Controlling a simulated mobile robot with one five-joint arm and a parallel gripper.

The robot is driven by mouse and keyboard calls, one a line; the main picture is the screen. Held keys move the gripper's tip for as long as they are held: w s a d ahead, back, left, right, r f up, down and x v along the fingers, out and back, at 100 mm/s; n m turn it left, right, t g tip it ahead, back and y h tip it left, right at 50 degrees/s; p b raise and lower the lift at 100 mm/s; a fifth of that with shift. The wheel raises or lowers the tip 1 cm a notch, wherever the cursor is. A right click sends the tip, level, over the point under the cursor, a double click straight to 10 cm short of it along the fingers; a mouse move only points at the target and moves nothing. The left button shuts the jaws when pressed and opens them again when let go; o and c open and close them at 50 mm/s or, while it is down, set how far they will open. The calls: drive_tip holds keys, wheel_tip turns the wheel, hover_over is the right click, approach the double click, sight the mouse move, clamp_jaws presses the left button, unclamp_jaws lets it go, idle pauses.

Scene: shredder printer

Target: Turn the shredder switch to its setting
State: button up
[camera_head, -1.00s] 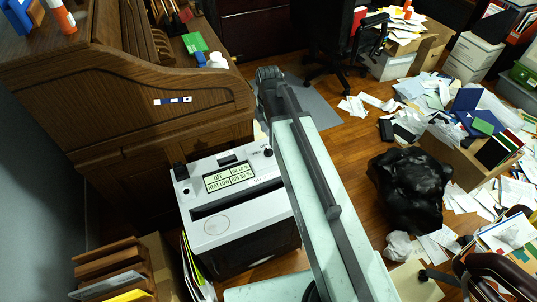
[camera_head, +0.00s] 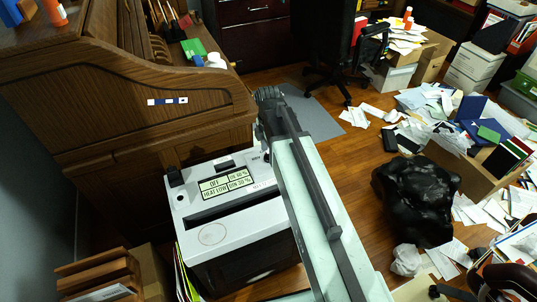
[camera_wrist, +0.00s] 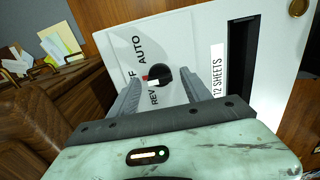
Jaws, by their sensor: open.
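The white shredder (camera_head: 213,232) stands below the desk's side, with a display (camera_head: 228,185) on top that reads OFF and HEAT LOW, with percentages. In the wrist view its panel (camera_wrist: 200,50) carries a round black switch (camera_wrist: 160,76) with a white bar and a red mark at its left. The labels AUTO, REV and a partly hidden one ending in F curve around the switch. My gripper (camera_wrist: 160,73) is open, with one finger on each side of the switch. I cannot tell whether the fingers touch it.
The wooden desk (camera_head: 120,125) rises close behind and left of the shredder. A black bag (camera_head: 415,200) and scattered papers (camera_head: 465,210) lie on the floor to the right. Folders and wooden trays crowd the shredder's left front. Some floor behind my arm is clear.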

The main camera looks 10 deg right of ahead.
clamp_jaws()
drive_tip(key=m, duration=0.5)
drive_tip(key=shift+m, duration=0.4)
drive_tip(key=m, duration=0.5)
drive_tip(key=shift+m, duration=0.7)
unclamp_jaws()
